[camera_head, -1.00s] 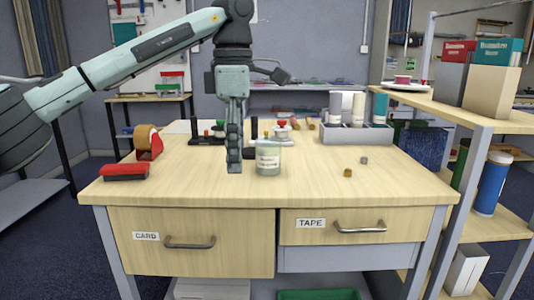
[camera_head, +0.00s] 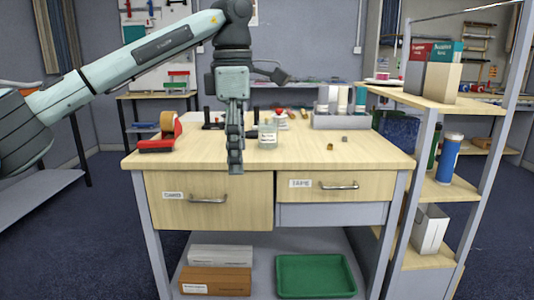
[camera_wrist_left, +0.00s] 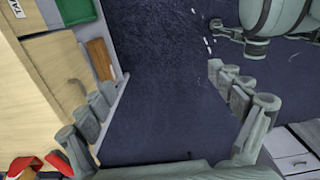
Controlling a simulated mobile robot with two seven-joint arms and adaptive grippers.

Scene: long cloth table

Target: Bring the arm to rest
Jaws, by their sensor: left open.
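My left gripper (camera_head: 235,165) hangs pointing down from my left arm, in front of the wooden table (camera_head: 300,152) and its drawers in the head view. In the left wrist view its two fingers (camera_wrist_left: 165,110) are spread wide with only dark blue floor between them. It is open and empty. A glass jar with a label (camera_head: 268,135) stands on the table behind and right of the gripper.
A red stapler (camera_head: 156,146) and tape dispenser (camera_head: 170,126) sit at the table's left. A grey rack (camera_head: 340,121) stands at the back. A shelf unit (camera_head: 440,190) stands right. A green tray (camera_head: 315,276) lies on the lower shelf. Floor is free in front.

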